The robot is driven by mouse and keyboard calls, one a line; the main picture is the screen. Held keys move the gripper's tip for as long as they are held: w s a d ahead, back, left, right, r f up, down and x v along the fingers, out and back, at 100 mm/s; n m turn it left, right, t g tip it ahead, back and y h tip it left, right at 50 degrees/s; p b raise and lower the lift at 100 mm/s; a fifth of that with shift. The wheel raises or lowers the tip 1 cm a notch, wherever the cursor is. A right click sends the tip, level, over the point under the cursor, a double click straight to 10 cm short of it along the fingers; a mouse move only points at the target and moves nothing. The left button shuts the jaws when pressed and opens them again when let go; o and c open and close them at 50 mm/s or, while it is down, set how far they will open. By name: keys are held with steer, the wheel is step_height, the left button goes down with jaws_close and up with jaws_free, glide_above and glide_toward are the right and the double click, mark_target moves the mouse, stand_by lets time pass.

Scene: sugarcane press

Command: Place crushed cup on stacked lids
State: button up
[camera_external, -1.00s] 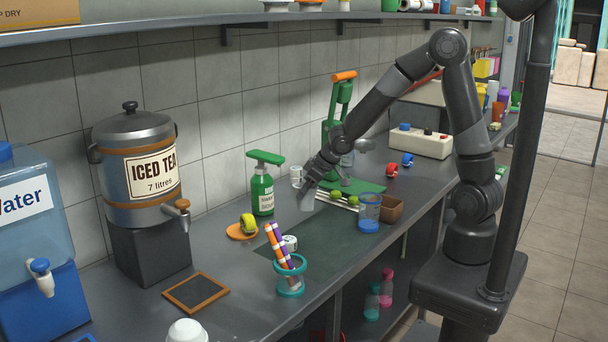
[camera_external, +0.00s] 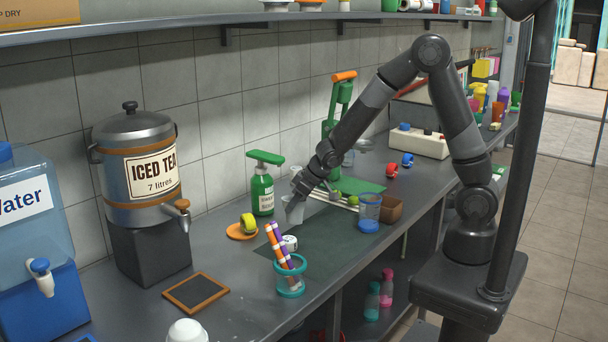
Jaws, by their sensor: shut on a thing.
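My gripper (camera_external: 299,190) is shut on a pale grey cup (camera_external: 295,212), which is tilted and held just above the dark green mat (camera_external: 335,236). The fingers are small and partly hidden by the wrist. A small white round thing (camera_external: 290,242) sits on the mat below and slightly left of the cup. A clear container with a blue rim (camera_external: 369,208) stands at the mat's right side, with a blue round piece (camera_external: 368,226) at its front. I cannot tell for sure which of these are the stacked lids.
A teal holder with striped straws (camera_external: 290,280) stands in front of the mat. The counter's front left has free room around a framed slate (camera_external: 196,292).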

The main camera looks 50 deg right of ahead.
mark_target(295, 211)
steer(key=shift+f, duration=1.7)
steer(key=shift+f, duration=0.15)
steer(key=o, duration=0.9)
steer(key=shift+o, duration=0.2)
steer(key=shift+s+d+r, duration=0.15)
steer(key=shift+s+r, duration=0.1)
steer(key=shift+r, duration=0.45)
steer(key=v, duration=1)
steer(key=shift+s+r, duration=0.2)
steer(key=shift+r, duration=0.1)
